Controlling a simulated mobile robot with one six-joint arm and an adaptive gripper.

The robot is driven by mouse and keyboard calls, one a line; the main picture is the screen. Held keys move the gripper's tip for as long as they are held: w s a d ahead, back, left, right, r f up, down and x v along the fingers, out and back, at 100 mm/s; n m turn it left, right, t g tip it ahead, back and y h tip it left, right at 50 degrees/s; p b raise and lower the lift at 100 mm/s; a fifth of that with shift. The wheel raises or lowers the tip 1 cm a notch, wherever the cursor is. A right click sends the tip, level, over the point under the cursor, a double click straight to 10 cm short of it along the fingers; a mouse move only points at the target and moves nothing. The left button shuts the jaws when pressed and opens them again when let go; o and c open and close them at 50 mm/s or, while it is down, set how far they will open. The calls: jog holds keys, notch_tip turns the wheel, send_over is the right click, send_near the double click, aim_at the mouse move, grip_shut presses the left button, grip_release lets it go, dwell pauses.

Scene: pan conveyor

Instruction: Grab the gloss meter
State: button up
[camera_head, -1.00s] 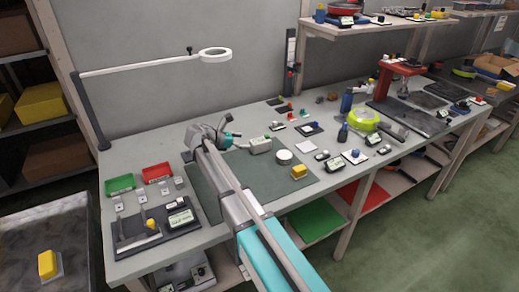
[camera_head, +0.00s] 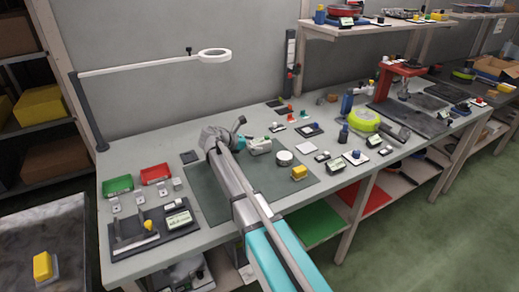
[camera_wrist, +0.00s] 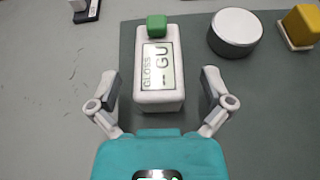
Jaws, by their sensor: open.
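The gloss meter (camera_wrist: 160,90) is a white box with a pale display reading "GLOSS -- GU" and a green block on its far end. It lies on the dark green mat (camera_wrist: 265,110). My gripper (camera_wrist: 162,85) is open, with one finger on each side of the meter's near part and a visible gap on both sides. In the head view the meter (camera_head: 260,147) shows just right of my gripper (camera_head: 240,138), partly hidden by it.
A white and black round puck (camera_wrist: 235,32) and a yellow block (camera_wrist: 301,24) stand right of the meter. Red (camera_head: 155,173) and green (camera_head: 119,185) trays sit at the left of the bench. A ring lamp (camera_head: 214,55) hangs above the back.

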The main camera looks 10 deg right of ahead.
jog(key=shift+x, duration=0.85)
grip_shut()
jog(key=shift+r, duration=0.25)
notch_tip(320, 180, up, 2)
jog(key=shift+r+p, duration=0.1)
jog(key=shift+p, duration=1.05)
jog(key=s+d+r+p, duration=0.1)
jog(key=s+r+p, duration=0.9)
jog(key=s, duration=0.4)
jog(key=shift+d+r, duration=0.2)
jog(key=shift+d, duration=0.2)
